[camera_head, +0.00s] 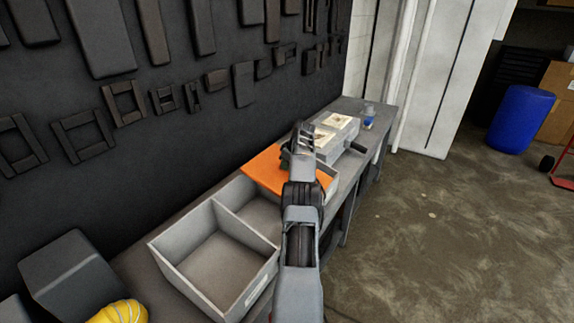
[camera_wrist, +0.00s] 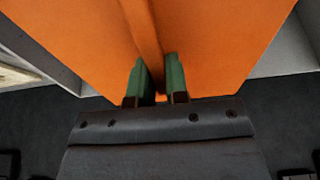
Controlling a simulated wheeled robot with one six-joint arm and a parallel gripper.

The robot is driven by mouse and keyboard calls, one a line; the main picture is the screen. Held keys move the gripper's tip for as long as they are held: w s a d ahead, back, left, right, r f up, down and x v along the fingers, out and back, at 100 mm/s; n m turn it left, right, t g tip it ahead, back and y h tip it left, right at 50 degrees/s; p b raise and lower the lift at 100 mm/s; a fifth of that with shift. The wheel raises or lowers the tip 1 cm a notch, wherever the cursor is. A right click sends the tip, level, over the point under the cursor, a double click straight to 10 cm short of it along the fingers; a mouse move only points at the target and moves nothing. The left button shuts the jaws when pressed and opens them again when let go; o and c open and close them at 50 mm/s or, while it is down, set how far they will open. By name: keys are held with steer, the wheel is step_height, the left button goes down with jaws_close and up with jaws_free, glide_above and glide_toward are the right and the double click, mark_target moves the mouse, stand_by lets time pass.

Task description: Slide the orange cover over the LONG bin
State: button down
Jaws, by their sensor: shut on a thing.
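The orange cover (camera_head: 262,168) is a flat panel lying over the far part of a grey divided bin (camera_head: 212,290) on the bench. The bin's near, larger compartment and part of its middle one are open and look empty. A pale label on its front wall is too small to read, so I cannot tell which part is the LONG bin. In the wrist view, the green fingers of my gripper (camera_wrist: 160,80) are closed on a raised rib of the orange cover (camera_wrist: 215,40). In the head view my arm hides part of the cover and the fingertips.
The bench (camera_head: 143,268) runs along a dark tool wall (camera_head: 150,90). Beyond the cover stands a light grey box (camera_head: 337,130) with small items near it. A yellow hard hat (camera_head: 118,312) and a dark box (camera_head: 75,275) are at the near left. The floor at right is open; a blue barrel (camera_head: 520,120) stands far off.

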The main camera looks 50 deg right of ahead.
steer(key=c, duration=1.1)
jaws_free()
steer(key=shift+v, duration=3.75)
